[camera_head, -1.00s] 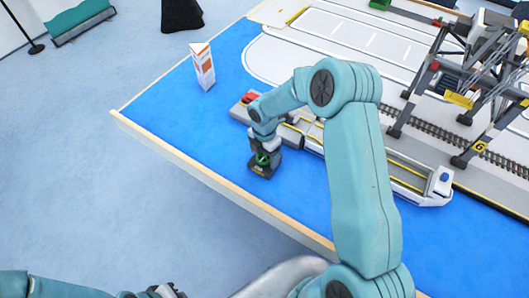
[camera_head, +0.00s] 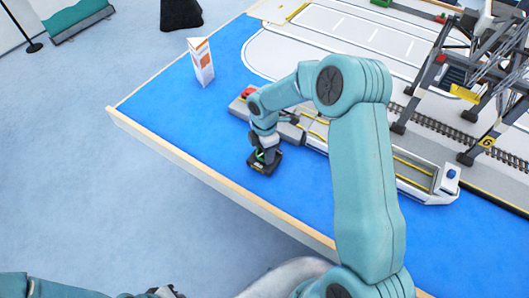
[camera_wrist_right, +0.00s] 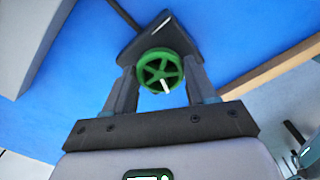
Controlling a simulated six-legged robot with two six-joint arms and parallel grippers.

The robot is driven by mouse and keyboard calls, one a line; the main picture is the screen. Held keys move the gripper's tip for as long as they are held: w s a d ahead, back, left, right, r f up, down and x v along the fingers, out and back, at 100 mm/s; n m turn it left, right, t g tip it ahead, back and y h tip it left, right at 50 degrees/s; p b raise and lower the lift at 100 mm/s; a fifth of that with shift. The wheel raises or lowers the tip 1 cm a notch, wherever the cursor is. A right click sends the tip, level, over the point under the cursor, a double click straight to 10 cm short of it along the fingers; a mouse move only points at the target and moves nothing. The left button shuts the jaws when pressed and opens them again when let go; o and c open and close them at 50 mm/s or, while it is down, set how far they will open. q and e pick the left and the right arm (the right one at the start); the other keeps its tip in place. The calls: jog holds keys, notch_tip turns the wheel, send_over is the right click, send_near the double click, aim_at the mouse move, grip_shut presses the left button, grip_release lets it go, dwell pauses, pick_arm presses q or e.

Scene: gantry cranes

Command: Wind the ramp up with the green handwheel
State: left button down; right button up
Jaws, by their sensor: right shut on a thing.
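The green handwheel (camera_wrist_right: 160,70) sits between the two fingers of my right gripper (camera_wrist_right: 161,84) in the right wrist view. The fingers are shut on it from both sides. It stands on a dark base (camera_wrist_right: 158,28), which also shows on the blue table in the head view (camera_head: 264,165). There, my right gripper (camera_head: 265,152) points down at the wheel and hides most of it. The ramp is hard to tell; a grey piece with a red part (camera_head: 243,98) lies just behind my right arm. My left gripper (camera_head: 160,292) is only partly seen at the bottom edge.
A model ship (camera_head: 425,185) lies behind my right arm, which hides part of it. Gantry cranes (camera_head: 480,85) stand on rails at the right. A white and orange carton (camera_head: 201,62) stands at the back left. The table's wooden edge (camera_head: 200,178) runs along the front.

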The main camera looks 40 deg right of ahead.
jog(key=m+b, duration=0.3)
jog(key=m, duration=0.1)
jog(key=shift+f+m, duration=0.1)
jog(key=shift+m, duration=0.2)
jog(key=m+b, duration=0.3)
jog(key=m, duration=0.1)
jog(key=shift+m, duration=0.3)
jog(key=m+b, duration=0.2)
jog(key=m, duration=0.2)
jog(key=shift+m, duration=0.3)
jog(key=m+b, duration=0.2)
jog(key=m, duration=0.3)
jog(key=shift+w, duration=0.1)
jog(key=m+b, duration=0.1)
jog(key=m, duration=0.2)
jog(key=m+b, duration=0.1)
jog(key=m, duration=0.1)
jog(key=shift+r+m, duration=0.2)
jog(key=shift+m, duration=0.2)
jog(key=m+b, duration=0.1)
jog(key=m, duration=0.4)
jog(key=shift+m, duration=0.3)
jog(key=m+b, duration=0.1)
jog(key=m, duration=0.4)
jog(key=shift+r+m+b, duration=0.1)
jog(key=shift+m+b, duration=0.5)
jog(key=shift+m, duration=1.8)
